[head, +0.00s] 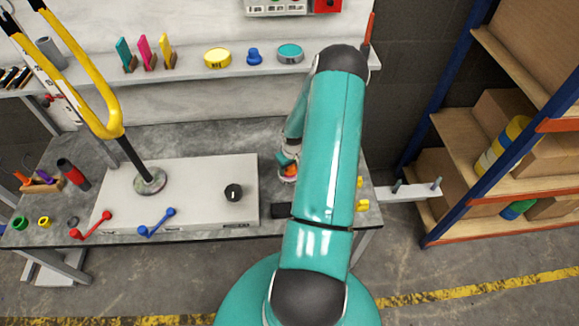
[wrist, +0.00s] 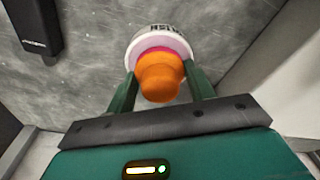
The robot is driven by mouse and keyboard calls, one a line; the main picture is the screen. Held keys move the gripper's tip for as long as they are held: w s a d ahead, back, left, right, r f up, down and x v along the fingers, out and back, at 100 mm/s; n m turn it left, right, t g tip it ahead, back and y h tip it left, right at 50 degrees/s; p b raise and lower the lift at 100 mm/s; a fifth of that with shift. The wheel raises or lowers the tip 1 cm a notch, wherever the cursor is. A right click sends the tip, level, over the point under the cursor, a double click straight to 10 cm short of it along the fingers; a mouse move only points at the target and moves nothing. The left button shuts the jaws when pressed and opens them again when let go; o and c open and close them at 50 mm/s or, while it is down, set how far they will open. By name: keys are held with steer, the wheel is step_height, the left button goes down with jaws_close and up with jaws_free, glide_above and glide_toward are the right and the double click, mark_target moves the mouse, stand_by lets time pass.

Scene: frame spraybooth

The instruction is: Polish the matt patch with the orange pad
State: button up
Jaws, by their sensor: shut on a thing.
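The orange pad (wrist: 160,78) has a rounded orange grip. Below the grip are a pink ring and a white round part (wrist: 178,42) with dark lettering, partly cut off at an edge. My gripper (wrist: 160,84) is shut on the orange grip, a green finger on each side. In the head view the orange (head: 289,170) shows at the bench's right side, largely hidden by my arm. I cannot tell whether the white part is the pad's own base or a holder under it. I cannot make out the matt patch in either view.
A yellow fork-shaped frame (head: 112,125) stands on a round base on the white board (head: 205,200). A black knob (head: 233,192) and red and blue levers are there too. The shelf (head: 190,75) behind holds several coloured items. A black box (wrist: 36,25) lies near the pad.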

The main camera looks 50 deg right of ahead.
stand_by(0.4)
steer(key=shift+r, duration=3.45)
